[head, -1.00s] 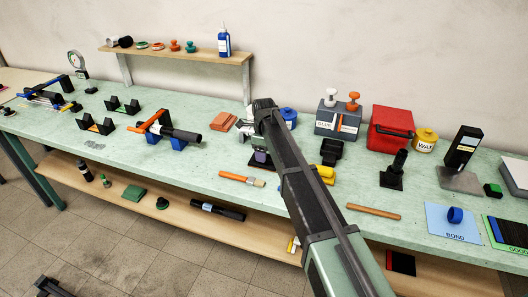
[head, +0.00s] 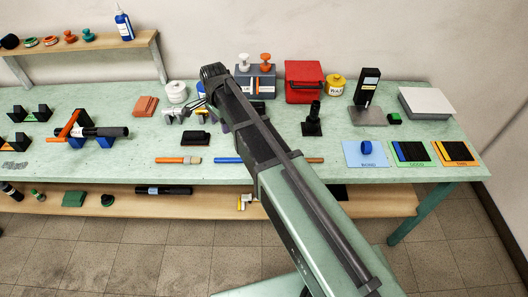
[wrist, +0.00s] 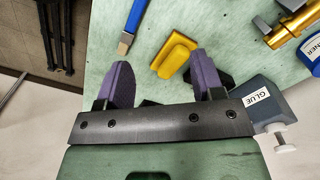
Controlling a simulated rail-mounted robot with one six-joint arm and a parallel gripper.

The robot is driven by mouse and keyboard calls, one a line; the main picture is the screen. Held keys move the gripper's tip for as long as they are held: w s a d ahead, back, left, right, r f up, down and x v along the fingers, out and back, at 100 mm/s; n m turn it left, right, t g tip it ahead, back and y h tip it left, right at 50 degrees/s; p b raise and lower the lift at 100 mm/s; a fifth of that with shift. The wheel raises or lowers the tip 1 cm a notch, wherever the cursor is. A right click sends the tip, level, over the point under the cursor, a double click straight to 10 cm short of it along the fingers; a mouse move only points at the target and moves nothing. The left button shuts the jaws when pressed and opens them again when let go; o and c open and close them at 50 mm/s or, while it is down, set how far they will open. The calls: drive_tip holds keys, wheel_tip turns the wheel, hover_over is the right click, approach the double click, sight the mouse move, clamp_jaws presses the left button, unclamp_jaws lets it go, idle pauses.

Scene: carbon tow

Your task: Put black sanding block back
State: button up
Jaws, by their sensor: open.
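A low black block with a raised top, which looks like the black sanding block (head: 196,138), lies on the green bench, behind the brushes in the head view. I cannot make it out surely in the wrist view. My gripper (wrist: 160,66) is open, with two purple fingers apart and nothing held. A yellow block with a raised grip (wrist: 175,57) lies on the bench beyond the gap between the fingertips. Dark parts (wrist: 222,76) show beside the right finger, mostly hidden.
A blue-handled brush (wrist: 136,18) and an orange brush (head: 178,160) lie near the front edge. The grey glue box (head: 256,80), red box (head: 305,85) and black post stand (head: 312,122) crowd the back right. Blue, green and orange mats (head: 365,153) lie at right.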

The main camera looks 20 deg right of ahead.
drive_tip(key=s+d+n, duration=0.5)
drive_tip(key=s+n, duration=0.1)
drive_tip(key=s, duration=0.4)
drive_tip(key=s+d+n, duration=0.6)
drive_tip(key=s+n, duration=0.1)
drive_tip(key=s, duration=0.3)
drive_tip(key=shift+s+d, duration=0.25)
drive_tip(key=shift+s, duration=0.05)
